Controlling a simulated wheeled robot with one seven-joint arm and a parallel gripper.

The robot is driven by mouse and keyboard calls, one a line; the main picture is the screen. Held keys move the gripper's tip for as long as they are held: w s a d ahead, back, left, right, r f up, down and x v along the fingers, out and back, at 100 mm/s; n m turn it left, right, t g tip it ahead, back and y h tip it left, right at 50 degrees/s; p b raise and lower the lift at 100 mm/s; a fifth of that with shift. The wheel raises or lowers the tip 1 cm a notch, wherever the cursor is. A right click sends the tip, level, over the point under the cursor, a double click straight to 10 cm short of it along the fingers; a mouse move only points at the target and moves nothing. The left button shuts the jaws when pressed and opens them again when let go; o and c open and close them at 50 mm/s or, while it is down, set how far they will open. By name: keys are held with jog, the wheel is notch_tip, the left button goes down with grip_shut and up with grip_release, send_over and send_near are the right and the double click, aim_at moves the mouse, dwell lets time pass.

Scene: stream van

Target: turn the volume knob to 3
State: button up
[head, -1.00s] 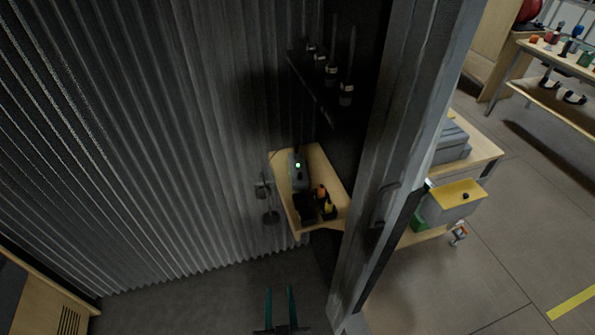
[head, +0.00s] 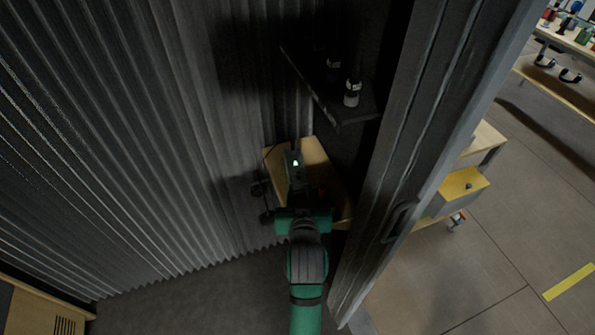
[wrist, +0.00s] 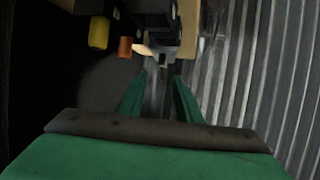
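A small grey device (head: 292,160) with a lit green display stands on a wooden shelf (head: 322,165) in the dark corner of the head view. I cannot make out the volume knob or its setting in either view. My gripper (head: 300,205) is at the front of the shelf, just below the device in the picture, and its body hides the device's lower part. In the wrist view my gripper (wrist: 160,80) has its two green fingers apart with nothing seen between them. Dark box shapes (wrist: 150,18) lie just past the fingertips; touching or apart, I cannot tell.
A yellow piece (wrist: 98,32) and an orange piece (wrist: 125,47) sit left of the fingertips in the wrist view. A corrugated wall (head: 150,130) is at the left. A dark rack (head: 330,95) with bottles is above, and a grey door post (head: 420,130) stands at the right.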

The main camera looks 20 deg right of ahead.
aim_at(298, 175)
jog(key=x, duration=0.9)
jog(key=shift+w+f, duration=0.1)
jog(key=shift+w, duration=0.2)
grip_shut()
